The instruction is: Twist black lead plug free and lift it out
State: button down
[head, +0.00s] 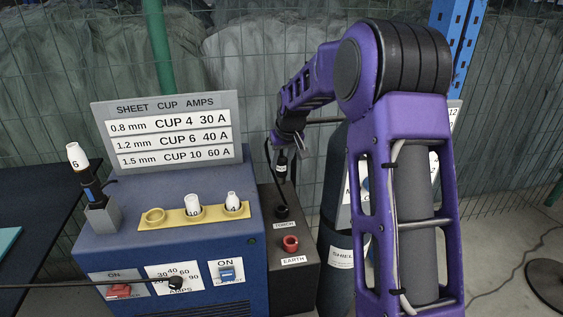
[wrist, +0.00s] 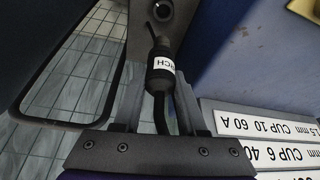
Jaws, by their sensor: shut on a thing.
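The black lead plug (head: 282,166), with a white label, hangs below my gripper (head: 282,150) in the head view. In the wrist view the plug (wrist: 160,55) shows the letters "RCH", and my gripper (wrist: 160,88) has its fingers on either side of its rear part. My gripper is shut on the plug. The black torch socket (head: 282,212) is on top of the dark box, below the plug with a visible gap. The socket also shows in the wrist view (wrist: 162,10), beyond the plug's tip. The black lead runs back between the fingers.
A red earth socket (head: 290,243) sits in front of the torch socket. The blue welder (head: 180,235) stands to the left, with a yellow cup rack (head: 173,222) and a sheet-cup-amps sign (head: 169,131). A dark gas cylinder (head: 338,240) stands close on the right.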

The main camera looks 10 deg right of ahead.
jog(key=shift+r+p, duration=1.55)
jog(key=shift+r, duration=0.9)
jog(key=s+f+m, duration=0.1)
jog(key=s+f, duration=0.5)
jog(key=s, duration=0.4)
jog(key=s+f, duration=0.7)
jog(key=s, duration=0.3)
jog(key=shift+m+h, duration=0.3)
jog(key=shift+m, duration=0.1)
